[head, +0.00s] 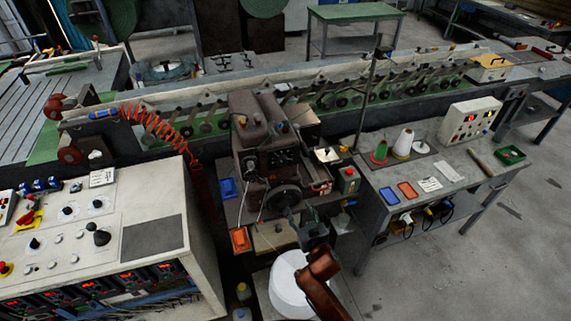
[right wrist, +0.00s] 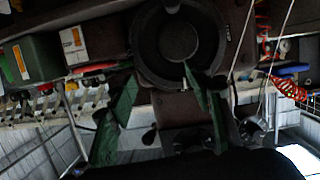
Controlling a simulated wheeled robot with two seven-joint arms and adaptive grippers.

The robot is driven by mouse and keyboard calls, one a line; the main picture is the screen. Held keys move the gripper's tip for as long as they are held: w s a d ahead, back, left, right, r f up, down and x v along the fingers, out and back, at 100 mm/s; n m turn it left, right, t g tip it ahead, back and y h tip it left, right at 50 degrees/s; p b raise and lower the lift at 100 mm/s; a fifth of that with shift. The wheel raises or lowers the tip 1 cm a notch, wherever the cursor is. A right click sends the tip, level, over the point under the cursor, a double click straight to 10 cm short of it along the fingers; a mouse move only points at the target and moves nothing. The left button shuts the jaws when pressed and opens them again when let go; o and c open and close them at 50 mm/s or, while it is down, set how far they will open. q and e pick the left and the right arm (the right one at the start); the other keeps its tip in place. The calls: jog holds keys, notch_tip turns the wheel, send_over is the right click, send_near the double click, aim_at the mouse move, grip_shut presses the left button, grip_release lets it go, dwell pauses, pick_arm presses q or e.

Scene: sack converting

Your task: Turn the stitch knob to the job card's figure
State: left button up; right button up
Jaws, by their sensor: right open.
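The brown sewing machine (head: 262,140) stands mid-view in the head view. A dark round dial (head: 283,158) shows on its face, perhaps the stitch knob; its figures are too small to read. Below it is a dark handwheel (head: 285,198), which is large at the top of the right wrist view (right wrist: 178,38). My right gripper (head: 306,214) is open just below and right of the handwheel; its green fingers (right wrist: 160,76) point at the wheel, with nothing seen between them. My left gripper is out of view.
A control console (head: 150,235) with knobs and a joystick fills the left. A grey bench (head: 455,180) with thread cones and papers stands right. A red coiled hose (head: 160,130) hangs left of the machine.

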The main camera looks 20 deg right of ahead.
aim_at(284, 164)
jog(key=a+r+t+p, duration=0.1)
jog(key=a+r+t, duration=0.2)
jog(key=r, duration=1.3)
jog(key=shift+y, duration=0.3)
jog(key=w, duration=0.8)
jog(key=shift+a, duration=0.15)
jog(key=shift+r, duration=0.1)
jog(key=shift+c, duration=0.3)
jog(key=shift+p, duration=0.3)
jog(key=c, duration=1.1)
